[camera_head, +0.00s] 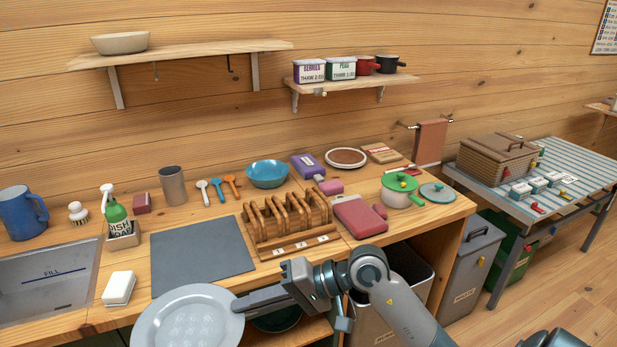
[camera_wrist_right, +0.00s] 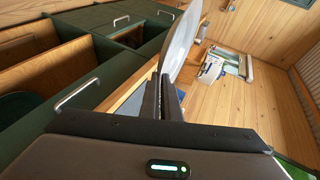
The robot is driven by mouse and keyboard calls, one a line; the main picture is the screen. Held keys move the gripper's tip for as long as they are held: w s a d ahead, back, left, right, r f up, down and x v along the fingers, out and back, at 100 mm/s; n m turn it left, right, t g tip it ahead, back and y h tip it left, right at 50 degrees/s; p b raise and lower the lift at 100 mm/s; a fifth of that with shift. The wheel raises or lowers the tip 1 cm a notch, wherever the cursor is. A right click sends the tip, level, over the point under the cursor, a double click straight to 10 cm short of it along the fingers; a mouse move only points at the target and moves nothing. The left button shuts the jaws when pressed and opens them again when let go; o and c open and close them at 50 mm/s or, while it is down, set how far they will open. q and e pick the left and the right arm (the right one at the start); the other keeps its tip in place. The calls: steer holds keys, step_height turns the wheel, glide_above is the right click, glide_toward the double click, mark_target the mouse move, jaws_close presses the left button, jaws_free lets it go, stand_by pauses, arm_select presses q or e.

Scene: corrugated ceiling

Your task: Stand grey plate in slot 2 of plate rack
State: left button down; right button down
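The grey plate (camera_head: 187,318) is at the bottom of the head view, in front of the counter's front edge, with its round face turned toward the camera. My right gripper (camera_head: 243,303) is shut on the plate's right rim. In the wrist view the plate (camera_wrist_right: 183,42) stands nearly edge-on between the fingers of the right gripper (camera_wrist_right: 168,95). The wooden plate rack (camera_head: 262,240) stands on the counter, up and right of the plate. It has several upright dividers and small number tags along its front. I see no plate in its slots. My left gripper is not in view.
A dark grey mat (camera_head: 200,257) lies left of the rack, clear on top. A white sponge-like block (camera_head: 118,288) sits near the sink (camera_head: 45,285).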

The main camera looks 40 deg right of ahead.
steer(key=shift+w+d+r, duration=0.1)
steer(key=w+d+r+m+t+h+p, duration=0.3)
steer(key=w+d+m, duration=0.6)
steer(key=d+m, duration=0.4)
steer(key=w+d+r+m+t+h+p, duration=0.3)
steer(key=w+d+r+m+t+h, duration=0.2)
steer(key=d+m, duration=0.8)
steer(key=w+d+r+t, duration=0.1)
steer(key=w+r, duration=0.1)
steer(key=w, duration=0.1)
steer(key=shift+w+m, duration=0.4)
steer(key=shift+d, duration=0.15)
